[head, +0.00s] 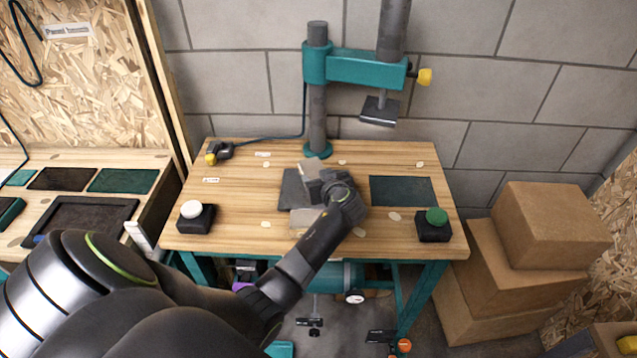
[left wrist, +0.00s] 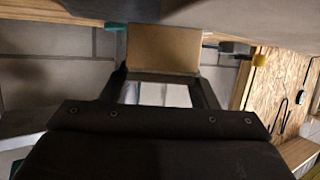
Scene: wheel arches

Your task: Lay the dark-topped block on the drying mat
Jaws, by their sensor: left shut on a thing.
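My left gripper (head: 322,188) is over the middle of the wooden bench, shut on a tan-sided block (head: 310,165). In the left wrist view a plain tan face of this block (left wrist: 163,48) shows between the fingers (left wrist: 165,85). Its top is hidden, and I cannot tell whether it touches the bench. A dark grey flat patch (head: 291,190) shows just left of the gripper; I cannot tell whether it is a plate or part of the block. A flat dark rectangle, seemingly the drying mat (head: 403,191), lies bare to the right. My right gripper is not in view.
A teal press stand (head: 355,68) rises behind the gripper. A white-button box (head: 195,215) and a green-button box (head: 434,225) stand at the bench's front corners. Cardboard boxes (head: 553,225) are stacked right. A panel bench (head: 62,215) adjoins left.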

